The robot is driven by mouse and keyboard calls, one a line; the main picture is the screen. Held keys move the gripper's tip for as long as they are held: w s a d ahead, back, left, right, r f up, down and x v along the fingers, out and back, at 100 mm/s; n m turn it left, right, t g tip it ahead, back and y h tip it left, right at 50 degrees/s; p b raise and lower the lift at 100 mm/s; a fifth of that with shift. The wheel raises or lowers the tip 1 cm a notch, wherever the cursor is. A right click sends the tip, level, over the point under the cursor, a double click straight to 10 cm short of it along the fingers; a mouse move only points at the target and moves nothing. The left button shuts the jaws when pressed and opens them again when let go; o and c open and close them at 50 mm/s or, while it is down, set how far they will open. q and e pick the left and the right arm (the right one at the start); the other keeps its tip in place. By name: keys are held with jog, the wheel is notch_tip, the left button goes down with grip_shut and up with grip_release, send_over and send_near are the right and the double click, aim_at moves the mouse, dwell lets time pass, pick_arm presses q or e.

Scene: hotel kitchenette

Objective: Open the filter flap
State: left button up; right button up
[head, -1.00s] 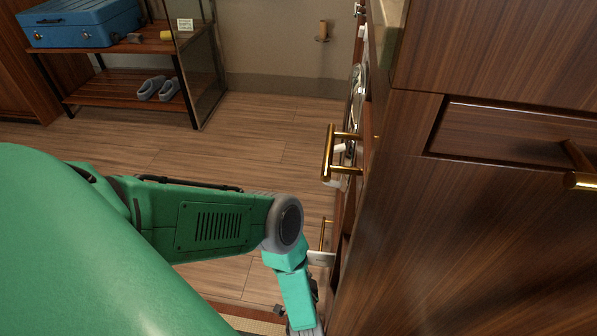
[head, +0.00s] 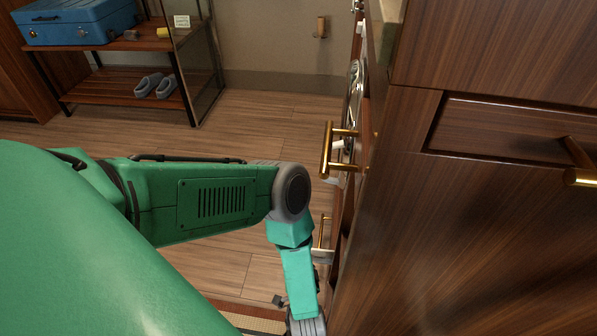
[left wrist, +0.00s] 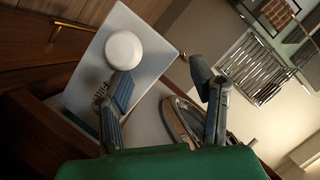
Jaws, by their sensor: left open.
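In the left wrist view a pale rectangular panel (left wrist: 83,85), seemingly the filter flap, bears a round white knob (left wrist: 123,50). It stands at an angle in front of the appliance; I cannot tell how far it is open. My left gripper (left wrist: 162,72) is open, with nothing seen between its fingers. One finger overlaps the panel just below the knob; contact is unclear. The other finger is to the right, near a round glass door (left wrist: 183,119). In the head view my left forearm hangs down at the cabinet front, its gripper mostly out of frame. My right gripper is not in view.
Wooden cabinets with a brass handle (head: 327,150) fill the right side. A lower brass handle (head: 321,232) is close to my left forearm. A rack (head: 108,90) with a blue case (head: 75,24) and slippers (head: 149,84) stands at back left. The floor between is clear.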

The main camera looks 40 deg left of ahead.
pick_arm(q)
jog(key=shift+r, duration=2.7)
